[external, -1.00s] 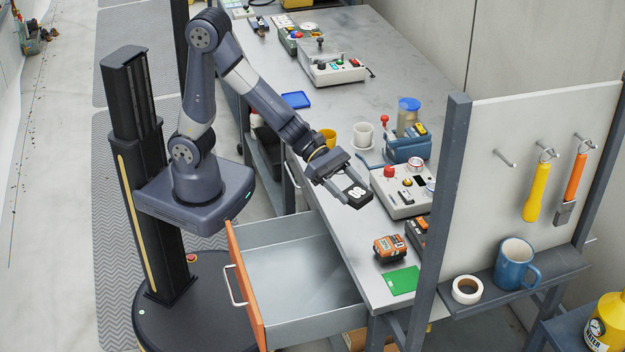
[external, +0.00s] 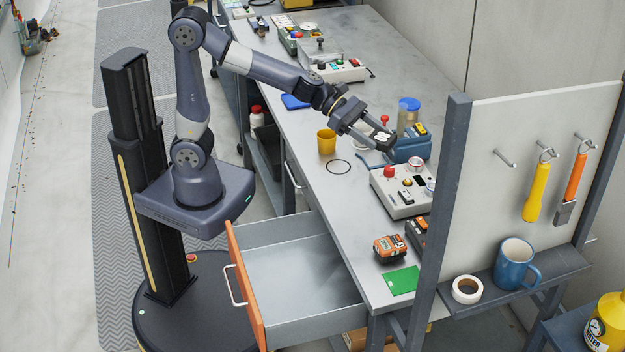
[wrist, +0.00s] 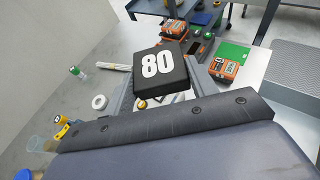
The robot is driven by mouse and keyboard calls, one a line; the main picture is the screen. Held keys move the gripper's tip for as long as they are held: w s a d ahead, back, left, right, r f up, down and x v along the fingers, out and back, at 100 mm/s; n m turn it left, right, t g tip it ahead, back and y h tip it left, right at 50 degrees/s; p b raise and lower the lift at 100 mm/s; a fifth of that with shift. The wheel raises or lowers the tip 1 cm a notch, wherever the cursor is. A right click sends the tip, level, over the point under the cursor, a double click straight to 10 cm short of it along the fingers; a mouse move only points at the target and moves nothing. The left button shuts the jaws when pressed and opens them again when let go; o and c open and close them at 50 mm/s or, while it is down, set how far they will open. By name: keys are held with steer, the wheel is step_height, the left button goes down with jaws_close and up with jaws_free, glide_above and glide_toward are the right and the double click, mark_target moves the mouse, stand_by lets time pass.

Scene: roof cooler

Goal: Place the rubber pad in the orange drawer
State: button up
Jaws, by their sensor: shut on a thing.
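My gripper (external: 374,137) is shut on a thick black square pad (external: 382,141) marked with a white 80, which I take as the rubber pad. It holds the pad above the table, in front of the blue device. In the wrist view the pad (wrist: 160,88) sits between the two fingers, its marked face toward the camera. The orange drawer (external: 246,288) is pulled out at the table's near left side, with an orange front and a grey inside. The drawer's visible inside is empty. My gripper is well behind and to the right of the drawer.
A grey control box (external: 400,198) with a red button, an orange-black device (external: 390,249) and a green sheet (external: 402,280) lie on the table. The upright panel (external: 530,140) stands at right.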

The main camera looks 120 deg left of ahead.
steer(key=s+a+n+y+b, duration=0.1)
steer(key=s+a+n+y, duration=0.25)
steer(key=a, duration=1.05)
steer(key=s+a+n+g+y+b, duration=0.2)
steer(key=s+a+n+y, duration=0.15)
steer(key=s+a, duration=0.75)
steer(key=s+a+n+g+y+b, duration=0.1)
steer(key=s+a+n+g+y, duration=0.2)
steer(key=s+a, duration=0.75)
steer(key=shift+t+y, duration=0.3)
steer(key=shift+t, duration=0.3)
steer(key=w+a+f+b, duration=0.1)
steer(key=f, duration=0.6)
steer(key=w+a+f+b, duration=0.1)
steer(key=f, duration=0.6)
steer(key=w+a+f+b, duration=0.1)
steer(key=f, duration=0.6)
steer(key=shift+w+a, duration=0.1)
steer(key=shift+a, duration=0.15)
steer(key=shift+f+b, duration=0.15)
steer(key=shift+b, duration=0.2)
steer(key=o, duration=1)
